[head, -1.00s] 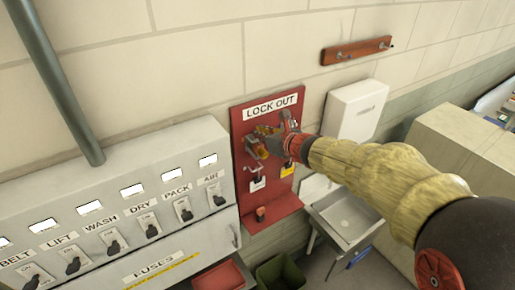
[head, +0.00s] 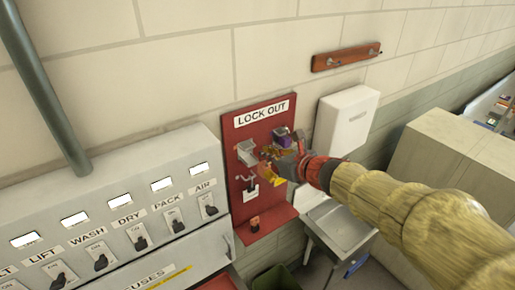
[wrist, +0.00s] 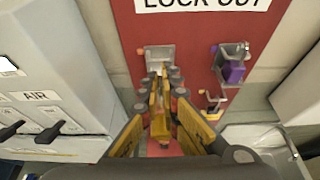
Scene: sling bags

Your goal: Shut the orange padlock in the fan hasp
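My gripper (head: 271,158) is in front of the red lockout board (head: 281,108), facing its left-hand grey hasp plate (head: 248,152). That plate shows straight ahead of my fingers in the wrist view (wrist: 160,58). An orange-yellow piece (wrist: 160,100) shows between my fingers (wrist: 160,78). I cannot tell whether it is the orange padlock or part of the gripper, nor whether the fingers close on it. A purple padlock (wrist: 234,71) sits at the right-hand grey holder (wrist: 231,49). No hasp can be read as the fan one.
Below the plates hang a white tag (head: 251,193) and a yellow tag (head: 270,181), the latter partly behind my gripper. A small orange-brown object (head: 254,225) stands on the board's shelf. A grey switch panel (head: 110,205) is at left, a white box (head: 346,118) at right.

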